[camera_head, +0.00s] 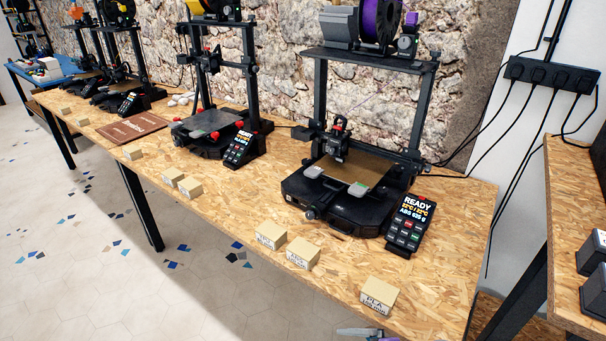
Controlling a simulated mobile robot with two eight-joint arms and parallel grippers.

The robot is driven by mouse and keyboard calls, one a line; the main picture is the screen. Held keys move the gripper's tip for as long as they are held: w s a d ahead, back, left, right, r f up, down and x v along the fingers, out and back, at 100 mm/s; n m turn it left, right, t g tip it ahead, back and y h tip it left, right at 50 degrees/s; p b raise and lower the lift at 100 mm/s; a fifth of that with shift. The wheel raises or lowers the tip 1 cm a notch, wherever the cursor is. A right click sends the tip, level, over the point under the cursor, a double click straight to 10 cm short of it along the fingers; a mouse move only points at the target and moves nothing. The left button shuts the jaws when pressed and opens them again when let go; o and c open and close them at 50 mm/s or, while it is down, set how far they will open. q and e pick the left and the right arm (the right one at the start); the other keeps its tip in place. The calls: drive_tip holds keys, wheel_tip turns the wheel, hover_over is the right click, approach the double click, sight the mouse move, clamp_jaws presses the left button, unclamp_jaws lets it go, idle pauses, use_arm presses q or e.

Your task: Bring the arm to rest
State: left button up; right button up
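Neither of my grippers shows clearly in the head view. A small grey and purple object (358,332) is cut off by the bottom edge of the picture, just below the nearest small box. Too little of it shows to tell what it is. The nearest printer (345,200) stands upright on the wooden bench (420,290), with a purple spool (380,22) on top and a bare-looking brown bed (352,172). Its control panel (409,226) reads READY and ABS.
Several labelled small boxes, such as the nearest one (378,296), line the bench's front edge. More printers, including the second one (212,125), stand along the stone wall. A brown mat (132,129) lies farther left. Another bench (570,220) is at right. The tiled floor (120,270) is clear.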

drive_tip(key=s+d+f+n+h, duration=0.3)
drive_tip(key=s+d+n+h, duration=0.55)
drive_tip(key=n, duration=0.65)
use_arm(q)
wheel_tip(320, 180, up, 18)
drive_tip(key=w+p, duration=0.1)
drive_tip(key=p, duration=1.4)
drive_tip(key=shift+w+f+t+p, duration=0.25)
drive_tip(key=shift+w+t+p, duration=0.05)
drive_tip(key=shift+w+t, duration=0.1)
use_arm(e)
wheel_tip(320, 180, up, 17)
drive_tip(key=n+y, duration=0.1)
